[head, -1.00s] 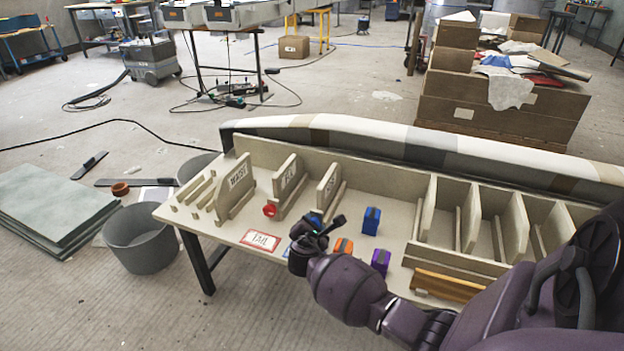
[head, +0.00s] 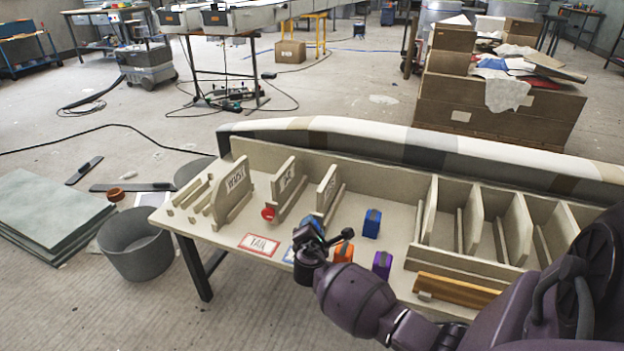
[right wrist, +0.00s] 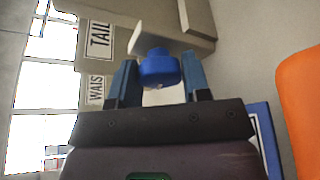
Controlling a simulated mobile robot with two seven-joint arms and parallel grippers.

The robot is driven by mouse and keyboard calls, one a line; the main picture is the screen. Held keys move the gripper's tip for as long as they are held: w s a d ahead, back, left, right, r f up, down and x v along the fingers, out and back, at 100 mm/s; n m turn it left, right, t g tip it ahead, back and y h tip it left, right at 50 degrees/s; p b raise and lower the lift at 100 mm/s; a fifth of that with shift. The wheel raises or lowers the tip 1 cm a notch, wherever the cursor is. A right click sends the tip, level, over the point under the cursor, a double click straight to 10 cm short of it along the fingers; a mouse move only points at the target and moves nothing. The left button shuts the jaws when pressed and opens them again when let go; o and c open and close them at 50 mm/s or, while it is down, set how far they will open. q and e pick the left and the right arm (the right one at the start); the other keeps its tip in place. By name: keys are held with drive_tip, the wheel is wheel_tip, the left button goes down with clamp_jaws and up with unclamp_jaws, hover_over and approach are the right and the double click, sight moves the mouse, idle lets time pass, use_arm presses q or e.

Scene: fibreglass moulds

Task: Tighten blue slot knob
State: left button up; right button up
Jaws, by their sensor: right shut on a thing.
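The blue knob (right wrist: 158,68) shows in the right wrist view between my two blue fingers, in front of a pale divider wall. My right gripper (right wrist: 160,80) is shut on it. In the head view my right gripper (head: 308,232) is over the front part of the tan rack (head: 405,235), by the slots with upright labelled dividers. There the gripper hides most of the knob, and I cannot tell its blue from that of the fingers. How tightly the knob sits cannot be told. My left gripper is not in view.
A red knob (head: 268,214) sits at a slot to the left. A blue block (head: 371,223), an orange block (head: 344,248) and a purple block (head: 382,264) stand close to the right of my gripper. A red-edged card (head: 259,245) lies in front.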

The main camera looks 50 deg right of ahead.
drive_tip(key=o, duration=0.9)
drive_tip(key=p+v, duration=0.1)
drive_tip(key=v, duration=0.4)
drive_tip(key=p+v, duration=0.2)
drive_tip(key=v, duration=0.2)
drive_tip(key=shift+s+a+r, duration=0.15)
drive_tip(key=shift+a+r, duration=0.15)
drive_tip(key=shift+s+a, duration=0.4)
